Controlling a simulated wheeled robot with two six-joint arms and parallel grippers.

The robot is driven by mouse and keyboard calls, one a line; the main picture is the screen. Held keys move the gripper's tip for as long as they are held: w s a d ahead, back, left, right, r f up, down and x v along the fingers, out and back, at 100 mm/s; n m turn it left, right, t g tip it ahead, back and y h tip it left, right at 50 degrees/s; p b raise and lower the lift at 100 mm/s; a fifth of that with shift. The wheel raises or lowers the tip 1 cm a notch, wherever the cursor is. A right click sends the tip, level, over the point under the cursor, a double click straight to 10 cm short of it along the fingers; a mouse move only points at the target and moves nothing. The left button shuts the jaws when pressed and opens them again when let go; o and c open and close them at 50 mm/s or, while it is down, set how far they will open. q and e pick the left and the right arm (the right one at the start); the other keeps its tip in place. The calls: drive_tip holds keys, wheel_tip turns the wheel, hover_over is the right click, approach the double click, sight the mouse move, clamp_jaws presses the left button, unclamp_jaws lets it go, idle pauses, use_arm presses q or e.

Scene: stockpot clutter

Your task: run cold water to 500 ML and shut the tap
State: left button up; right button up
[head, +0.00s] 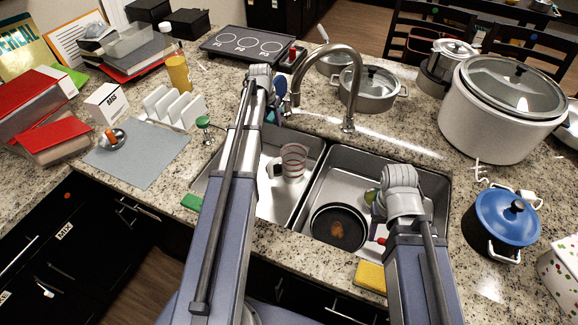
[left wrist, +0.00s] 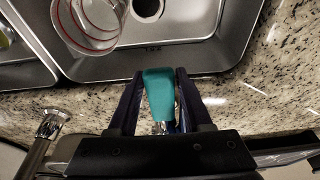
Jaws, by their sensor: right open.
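The clear measuring jug (head: 292,163) with red lines stands in the left sink basin; it shows in the left wrist view (left wrist: 88,25) at upper left. The curved metal tap (head: 355,85) rises behind the sink, its spout over the left basin side. I see no water stream. My left gripper (left wrist: 160,85) is behind the left basin, its fingers close against both sides of a teal handle (left wrist: 160,95); its lower end is hidden. My right gripper (head: 400,190) is open over the right basin; its fingertips are hard to make out.
A dark pan (head: 340,228) lies in the right basin (head: 335,160). A yellow sponge (head: 370,275) is on the front edge. A blue pot (head: 505,215) and a large stockpot (head: 490,120) stand right; a lidded pot (head: 372,90) stands behind the tap. A grey mat (head: 140,155) lies left.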

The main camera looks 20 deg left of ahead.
use_arm(q)
drive_tip(key=c, duration=0.6)
drive_tip(key=shift+w+r+g+p, duration=0.15)
drive_tip(key=shift+r+g+p, duration=0.7)
drive_tip(key=shift+p, duration=0.3)
idle(6.2)
